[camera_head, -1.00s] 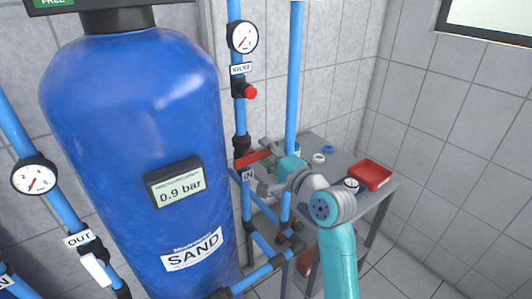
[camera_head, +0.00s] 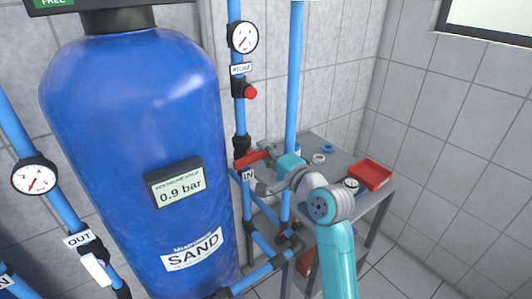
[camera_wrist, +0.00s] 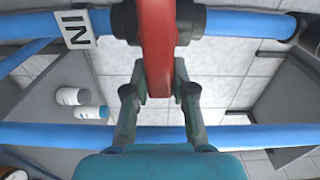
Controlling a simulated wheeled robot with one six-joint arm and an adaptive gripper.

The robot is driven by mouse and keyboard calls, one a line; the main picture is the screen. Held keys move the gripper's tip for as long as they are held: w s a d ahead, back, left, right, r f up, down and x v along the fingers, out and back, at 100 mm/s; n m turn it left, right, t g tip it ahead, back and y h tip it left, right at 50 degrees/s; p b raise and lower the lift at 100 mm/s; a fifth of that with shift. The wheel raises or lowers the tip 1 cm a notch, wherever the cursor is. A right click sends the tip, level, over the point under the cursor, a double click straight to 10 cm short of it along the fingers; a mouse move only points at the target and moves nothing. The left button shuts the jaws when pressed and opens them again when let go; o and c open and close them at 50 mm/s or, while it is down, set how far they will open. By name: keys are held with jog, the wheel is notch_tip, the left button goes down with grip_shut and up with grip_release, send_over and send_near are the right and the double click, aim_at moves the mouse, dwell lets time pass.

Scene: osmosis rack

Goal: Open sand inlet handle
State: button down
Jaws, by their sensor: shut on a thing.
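The red sand inlet handle (camera_head: 249,159) sits on the valve of the blue vertical pipe right of the sand tank, just above the IN label (camera_head: 247,175). In the wrist view the red handle (camera_wrist: 158,45) runs down from the dark valve body to between my fingers. My gripper (camera_wrist: 162,90) is shut on its end, one finger on each side. In the head view my teal gripper (camera_head: 274,162) reaches the handle from the right; its fingertips are hard to make out there.
The blue sand tank (camera_head: 135,120) stands close on the left, its display reading 0.9 bar. Blue pipes (camera_head: 293,80) rise beside and behind my gripper. A grey table (camera_head: 330,150) with a red tray (camera_head: 370,174) and small round items stands at the right.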

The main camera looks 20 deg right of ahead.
aim_at(246, 140)
jog(key=n, duration=0.1)
jog(key=r+n, duration=0.1)
jog(key=n, duration=0.1)
jog(key=shift+a+n, duration=0.15)
jog(key=shift+n, duration=0.15)
jog(key=n, duration=0.1)
jog(key=r+n, duration=0.1)
jog(key=n, duration=0.2)
jog(key=shift+s+a+r+n, duration=0.15)
jog(key=shift+a+r+n, duration=0.15)
jog(key=shift+a, duration=0.1)
jog(key=n, duration=0.3)
jog(key=a+n, duration=0.1)
jog(key=shift+s+a+r+n, duration=0.1)
jog(key=shift+s+r+n, duration=0.1)
jog(key=shift+r+n, duration=0.15)
jog(key=shift+s+a+r+n, duration=0.15)
jog(key=shift+a+n, duration=0.2)
jog(key=shift+n, duration=0.75)
jog(key=shift+s+a+n, duration=0.1)
jog(key=shift+a+n, duration=0.25)
jog(key=shift+n, duration=0.7)
jog(key=c, duration=0.9)
grip_release()
jog(key=shift+c, duration=0.2)
